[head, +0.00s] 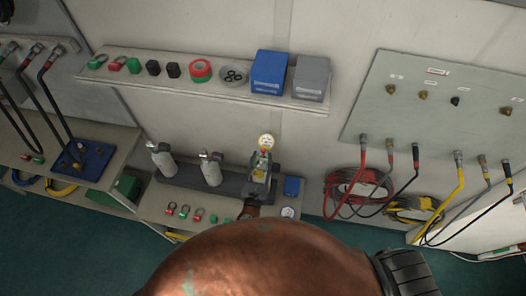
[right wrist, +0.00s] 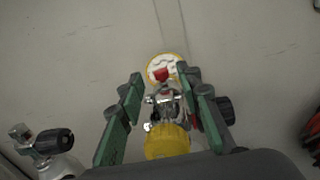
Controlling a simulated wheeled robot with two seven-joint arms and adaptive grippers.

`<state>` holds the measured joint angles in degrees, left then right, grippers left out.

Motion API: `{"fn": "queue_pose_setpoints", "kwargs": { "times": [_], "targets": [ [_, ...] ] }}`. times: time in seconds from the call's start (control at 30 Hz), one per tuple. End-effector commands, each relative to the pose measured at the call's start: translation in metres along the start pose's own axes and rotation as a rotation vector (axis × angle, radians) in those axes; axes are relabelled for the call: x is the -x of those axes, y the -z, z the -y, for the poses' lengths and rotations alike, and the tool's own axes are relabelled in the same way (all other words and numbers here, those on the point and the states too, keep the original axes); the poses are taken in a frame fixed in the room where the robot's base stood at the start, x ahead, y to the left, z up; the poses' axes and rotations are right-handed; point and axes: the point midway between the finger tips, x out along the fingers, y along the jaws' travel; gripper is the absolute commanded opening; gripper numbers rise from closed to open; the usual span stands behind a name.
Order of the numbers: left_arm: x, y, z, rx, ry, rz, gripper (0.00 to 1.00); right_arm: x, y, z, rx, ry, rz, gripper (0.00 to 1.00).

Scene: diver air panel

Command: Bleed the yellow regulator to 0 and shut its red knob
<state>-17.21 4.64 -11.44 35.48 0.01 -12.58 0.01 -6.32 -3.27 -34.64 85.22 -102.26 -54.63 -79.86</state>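The yellow regulator (right wrist: 168,143) shows in the right wrist view with a round yellow lower part and metal fittings above it. Its yellow-rimmed gauge (right wrist: 165,60) has a white face; the needle reading is too small to tell. A small red part (right wrist: 161,75), which looks like the red knob, sits in front of the gauge's lower edge. In the head view the gauge (head: 266,141) stands above the bench. My right gripper (right wrist: 159,80) is open, its green fingers apart on either side of the fittings. It also shows in the head view (head: 260,174). My left gripper is not in view.
Two grey cylinders (head: 211,170) stand left of the regulator; one valve (right wrist: 52,142) shows in the right wrist view. A shelf (head: 210,95) with boxes and rings runs above. A hose panel (head: 440,110) with red, black and yellow hoses is at right.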

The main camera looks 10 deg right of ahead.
Motion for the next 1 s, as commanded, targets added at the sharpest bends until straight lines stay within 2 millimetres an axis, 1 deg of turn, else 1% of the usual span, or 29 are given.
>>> {"fn": "queue_pose_setpoints", "kwargs": {
  "times": [0.03, 0.2, 0.3, 0.4, 0.6, 0.9, 1.0],
  "targets": [
    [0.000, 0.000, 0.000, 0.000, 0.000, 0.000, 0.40, 0.012, 0.001, 0.000, 0.000, -0.001, -0.002, 0.32],
    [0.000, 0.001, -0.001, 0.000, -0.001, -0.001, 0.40, 0.046, 0.000, 0.000, -0.001, 0.000, -0.001, 0.32],
    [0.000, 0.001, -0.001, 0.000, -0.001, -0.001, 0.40, 0.060, 0.000, 0.000, -0.001, 0.000, -0.001, 0.32],
    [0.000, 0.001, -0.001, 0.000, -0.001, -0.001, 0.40, 0.070, 0.000, 0.000, -0.001, 0.000, 0.000, 0.32],
    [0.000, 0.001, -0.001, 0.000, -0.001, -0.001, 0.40, 0.076, -0.001, 0.000, -0.002, 0.001, 0.001, 0.32],
    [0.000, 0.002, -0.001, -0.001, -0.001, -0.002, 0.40, 0.076, -0.001, 0.000, -0.003, 0.002, 0.000, 0.32],
    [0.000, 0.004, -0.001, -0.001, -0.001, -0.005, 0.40, 0.075, 0.000, 0.005, -0.012, 0.010, -0.004, 0.32]
  ]
}}
